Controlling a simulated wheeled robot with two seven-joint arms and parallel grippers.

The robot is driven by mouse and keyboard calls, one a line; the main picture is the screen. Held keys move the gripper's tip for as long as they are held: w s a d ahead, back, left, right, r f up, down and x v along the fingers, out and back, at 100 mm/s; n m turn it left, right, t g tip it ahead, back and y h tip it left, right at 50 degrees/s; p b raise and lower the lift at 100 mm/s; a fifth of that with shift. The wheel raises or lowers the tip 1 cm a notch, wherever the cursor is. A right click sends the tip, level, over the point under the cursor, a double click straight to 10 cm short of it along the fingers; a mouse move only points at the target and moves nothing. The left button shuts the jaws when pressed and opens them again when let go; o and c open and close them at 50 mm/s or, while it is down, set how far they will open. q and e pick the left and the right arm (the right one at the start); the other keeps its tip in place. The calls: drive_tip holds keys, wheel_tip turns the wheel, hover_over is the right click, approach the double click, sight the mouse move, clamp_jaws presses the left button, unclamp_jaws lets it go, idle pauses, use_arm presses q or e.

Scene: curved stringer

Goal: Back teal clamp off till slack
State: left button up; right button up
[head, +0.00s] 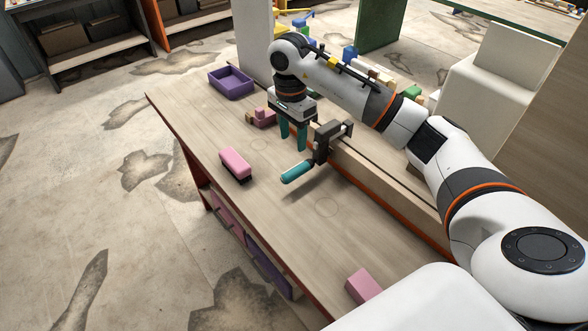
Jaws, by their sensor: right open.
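The teal clamp shows its dark grey body (326,142) on the long wooden stringer (378,180) on the bench. Its teal handle (298,172) points down and left over the bench top. My right gripper (293,142) has two teal fingers pointing down. It is open and empty, just above and left of the clamp body and apart from the handle. Whether the clamp's jaw presses on the wood cannot be told from here. My left gripper is not in view.
A pink-topped brush (236,163) lies left of the handle. A purple tray (231,82) and pink blocks (263,117) sit farther back on the bench (190,115). Another pink block (363,286) is near the front edge. Coloured blocks lie behind my right arm.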

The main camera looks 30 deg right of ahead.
sight(294, 169)
drive_tip(key=f+p, duration=0.2)
drive_tip(key=f, duration=0.9)
drive_tip(key=shift+s+p, duration=0.2)
drive_tip(key=shift+p, duration=0.1)
drive_tip(key=c, duration=1)
